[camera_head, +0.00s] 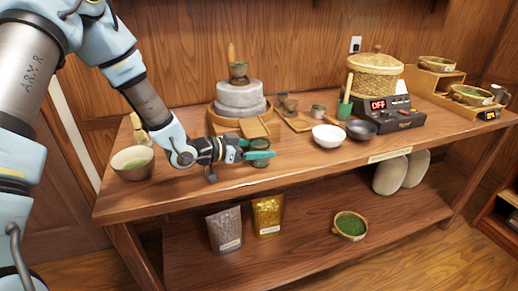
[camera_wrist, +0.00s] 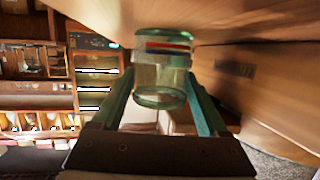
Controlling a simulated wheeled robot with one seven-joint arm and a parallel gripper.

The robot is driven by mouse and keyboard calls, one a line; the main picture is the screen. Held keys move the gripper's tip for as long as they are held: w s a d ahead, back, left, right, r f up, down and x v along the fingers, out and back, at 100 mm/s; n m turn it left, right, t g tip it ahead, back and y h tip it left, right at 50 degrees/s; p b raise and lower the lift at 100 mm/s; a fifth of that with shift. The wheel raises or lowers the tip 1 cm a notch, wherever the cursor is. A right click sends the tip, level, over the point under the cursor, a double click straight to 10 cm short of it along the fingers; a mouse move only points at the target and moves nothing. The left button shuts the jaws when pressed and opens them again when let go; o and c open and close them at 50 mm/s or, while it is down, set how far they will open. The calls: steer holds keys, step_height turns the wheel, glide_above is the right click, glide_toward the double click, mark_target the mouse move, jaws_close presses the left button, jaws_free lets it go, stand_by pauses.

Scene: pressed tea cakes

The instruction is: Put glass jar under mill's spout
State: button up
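The glass jar (camera_wrist: 160,70) is clear with a greenish tint and a red and blue band. In the wrist view it sits between both fingertips, which meet its sides. In the head view the jar (camera_head: 259,164) is mostly hidden by the green fingers of my gripper (camera_head: 258,150), near the table's front edge. My gripper looks shut on it; whether the jar touches the table is unclear. The grey stone mill (camera_head: 240,97) stands behind my gripper in a round wooden tray, with a wooden spout (camera_head: 253,128) towards the front.
Right of the mill are small cups, a white bowl (camera_head: 328,136), a dark bowl (camera_head: 361,129) and a scale (camera_head: 396,112). The table front right is clear.

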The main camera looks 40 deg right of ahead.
steer(key=o, duration=0.3)
steer(key=shift+s+a+f, duration=0.1)
steer(key=shift+a+f, duration=0.2)
steer(key=shift+f, duration=0.55)
steer(key=shift+d+r+p, duration=0.1)
steer(key=shift+r+p, duration=0.35)
steer(key=shift+w+a, duration=0.25)
steer(key=shift+a, duration=0.05)
steer(key=v, duration=0.3)
steer(key=r+b+v, duration=0.1)
steer(key=v, duration=0.3)
steer(key=b+v, duration=0.1)
steer(key=v, duration=0.3)
steer(key=shift+s+r, duration=0.1)
steer(key=shift+r, duration=0.1)
